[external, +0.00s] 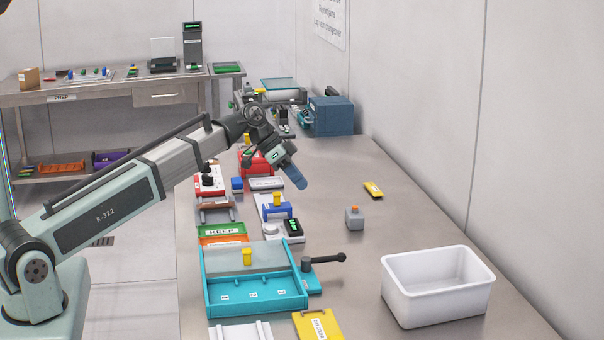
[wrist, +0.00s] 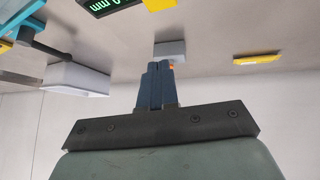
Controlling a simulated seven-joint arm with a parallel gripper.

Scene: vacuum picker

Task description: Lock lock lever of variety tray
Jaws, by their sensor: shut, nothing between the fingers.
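The variety tray appears to be the teal tray (external: 255,304) with numbered compartments and a clear cover at its back, near the front of the bench. Its lock lever (external: 325,260) is a black arm with a round knob, on a teal mount at the tray's right side. The lever points right, away from the tray. In the wrist view the dark lever (wrist: 45,45) shows at the upper left, beside a teal edge. My gripper (external: 301,184) is shut and empty, its blue fingers together, above the bench and well behind the lever. The fingers (wrist: 157,75) touch nothing.
A white bin (external: 435,292) stands right of the lever. A grey block with an orange top (external: 354,218) and a yellow object (external: 373,189) lie on otherwise clear bench. A green digital display (external: 293,227), a blue holder (external: 276,211) and a KEEP tray (external: 223,233) stand behind the teal tray.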

